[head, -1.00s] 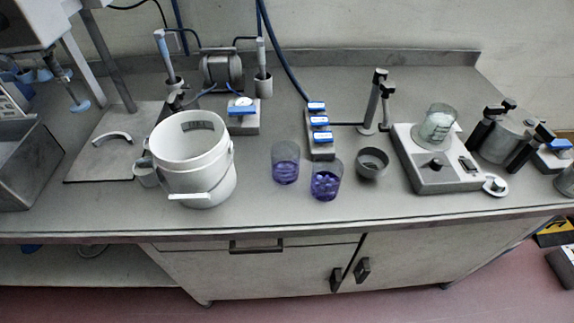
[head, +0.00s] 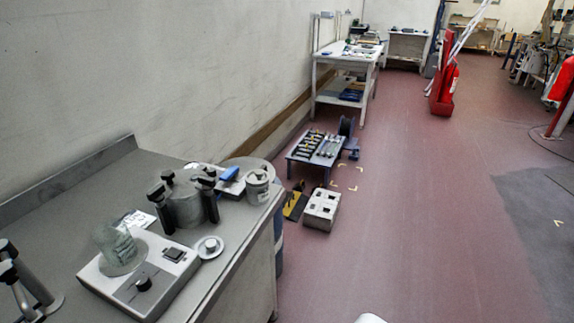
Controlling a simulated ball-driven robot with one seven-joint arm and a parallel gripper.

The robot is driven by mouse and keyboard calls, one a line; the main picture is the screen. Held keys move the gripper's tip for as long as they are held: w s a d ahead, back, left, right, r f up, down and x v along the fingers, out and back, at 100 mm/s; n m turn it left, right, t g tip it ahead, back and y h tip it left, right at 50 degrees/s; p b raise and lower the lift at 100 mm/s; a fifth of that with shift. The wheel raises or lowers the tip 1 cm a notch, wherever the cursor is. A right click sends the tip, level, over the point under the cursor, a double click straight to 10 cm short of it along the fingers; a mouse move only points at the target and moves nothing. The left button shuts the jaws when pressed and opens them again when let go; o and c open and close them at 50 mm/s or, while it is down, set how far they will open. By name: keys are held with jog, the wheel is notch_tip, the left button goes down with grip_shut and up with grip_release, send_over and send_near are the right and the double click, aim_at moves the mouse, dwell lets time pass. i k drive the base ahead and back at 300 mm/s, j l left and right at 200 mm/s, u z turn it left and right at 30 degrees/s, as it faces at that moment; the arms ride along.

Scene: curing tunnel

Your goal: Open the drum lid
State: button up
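A round grey top (head: 250,165), which looks like a drum lid, shows just past the far end of the bench. It is partly hidden by a small canister and other bench items. A strip of dark blue body (head: 279,240) shows below it beside the bench end and may be the drum's side. I cannot tell how the lid is fastened. My gripper is not in view.
The grey bench (head: 75,215) fills the lower left. It carries a clamped metal pot (head: 183,205), a stirrer plate (head: 130,290) and the small canister (head: 257,187). A white block (head: 321,209) and low blue table (head: 318,148) stand beyond. Red floor (head: 430,220) is clear.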

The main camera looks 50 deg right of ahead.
aim_at(246, 164)
jog(key=z, duration=0.7)
jog(key=i+l, duration=0.3)
jog(key=i, duration=0.25)
jog(key=i+l+u, duration=0.1)
jog(key=i+l, duration=0.25)
jog(key=i, duration=0.15)
